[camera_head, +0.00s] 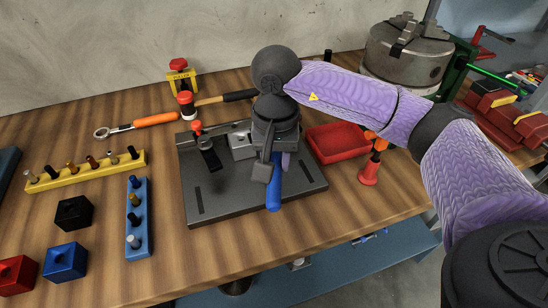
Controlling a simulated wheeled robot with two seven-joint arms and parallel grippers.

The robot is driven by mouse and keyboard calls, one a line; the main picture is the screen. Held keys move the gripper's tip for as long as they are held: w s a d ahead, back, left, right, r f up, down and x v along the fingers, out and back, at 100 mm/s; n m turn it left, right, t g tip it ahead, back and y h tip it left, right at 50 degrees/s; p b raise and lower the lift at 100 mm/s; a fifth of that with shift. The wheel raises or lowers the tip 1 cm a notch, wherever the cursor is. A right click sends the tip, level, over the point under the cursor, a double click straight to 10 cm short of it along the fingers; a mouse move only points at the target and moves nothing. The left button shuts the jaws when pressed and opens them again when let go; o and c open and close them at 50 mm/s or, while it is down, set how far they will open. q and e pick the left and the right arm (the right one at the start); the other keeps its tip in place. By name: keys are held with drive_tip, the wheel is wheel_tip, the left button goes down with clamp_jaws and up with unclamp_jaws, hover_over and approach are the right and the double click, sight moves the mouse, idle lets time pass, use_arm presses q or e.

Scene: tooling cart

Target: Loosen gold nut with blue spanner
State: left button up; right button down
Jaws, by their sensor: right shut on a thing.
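My right gripper (264,168) reaches in from the right and points down over the dark fixture plate (240,207). It is shut on the blue spanner (273,192), whose blue handle shows below the fingers and points toward the plate's front edge. The spanner's head is hidden behind the gripper. I cannot make out the gold nut; the gripper covers that part of the fixture. A silver block (241,146) sits on the plate just left of the gripper. My left gripper is not in view.
An orange-handled clamp (207,148) stands on the plate's left. A red tray (338,142) and red-orange stand (370,170) are to the right. A spanner with an orange handle (150,121) lies behind. Yellow (82,174) and blue (139,220) peg racks stand left.

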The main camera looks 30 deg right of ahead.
drive_tip(key=shift+s+d+f+n+b, duration=0.1)
drive_tip(key=shift+s+d+n+b, duration=0.15)
drive_tip(key=shift+d+n+b, duration=0.15)
drive_tip(key=shift+s+d+f+n+b, duration=0.1)
drive_tip(key=shift+s+d+n+b, duration=0.15)
drive_tip(key=shift+d+n, duration=0.25)
drive_tip(key=shift+s+d+r+n+b, duration=0.1)
drive_tip(key=shift+s+d+n+b, duration=0.2)
drive_tip(key=shift+d+n+b, duration=0.4)
use_arm(q)
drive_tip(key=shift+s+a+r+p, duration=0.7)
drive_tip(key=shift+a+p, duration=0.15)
drive_tip(key=shift+p, duration=1.25)
use_arm(e)
drive_tip(key=shift+r, duration=2.6)
